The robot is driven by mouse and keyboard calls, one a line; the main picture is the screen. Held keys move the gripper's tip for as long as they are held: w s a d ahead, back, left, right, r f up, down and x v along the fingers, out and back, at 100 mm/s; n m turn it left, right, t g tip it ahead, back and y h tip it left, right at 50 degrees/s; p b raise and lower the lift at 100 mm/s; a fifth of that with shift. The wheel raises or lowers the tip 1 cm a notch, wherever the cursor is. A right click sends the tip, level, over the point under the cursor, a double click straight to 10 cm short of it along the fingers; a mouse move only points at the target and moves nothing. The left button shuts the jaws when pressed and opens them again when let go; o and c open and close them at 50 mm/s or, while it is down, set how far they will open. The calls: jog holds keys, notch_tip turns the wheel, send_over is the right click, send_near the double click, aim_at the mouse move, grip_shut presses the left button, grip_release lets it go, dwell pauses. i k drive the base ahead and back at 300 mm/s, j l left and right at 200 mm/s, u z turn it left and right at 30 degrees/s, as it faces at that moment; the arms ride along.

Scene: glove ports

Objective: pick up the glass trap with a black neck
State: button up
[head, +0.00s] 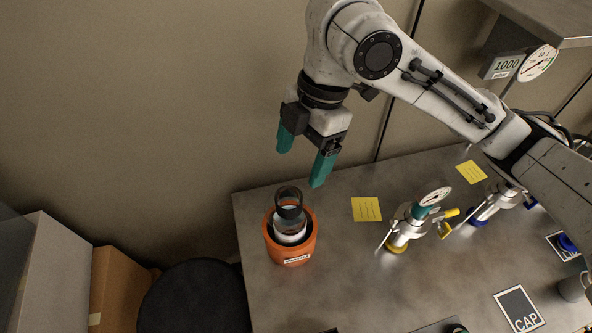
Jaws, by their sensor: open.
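The glass trap with a black neck (289,212) stands upright in an orange holder (306,246) near the left end of the grey bench. Its dark ring-shaped top shows above the holder, with clear glass and a white part below. The lower part is hidden inside the holder. My gripper (301,163) has teal fingers spread apart with nothing between them. It hangs above and slightly behind the trap, apart from it.
The grey bench (300,300) has free room right of the holder. A yellow note (366,209) lies there, with metal valve fittings (405,228) and a gauge (436,196) further right. A black round stool (195,298) and boxes (116,285) stand left of the bench.

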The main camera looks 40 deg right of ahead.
aim_at(290, 223)
jog(key=k, duration=1)
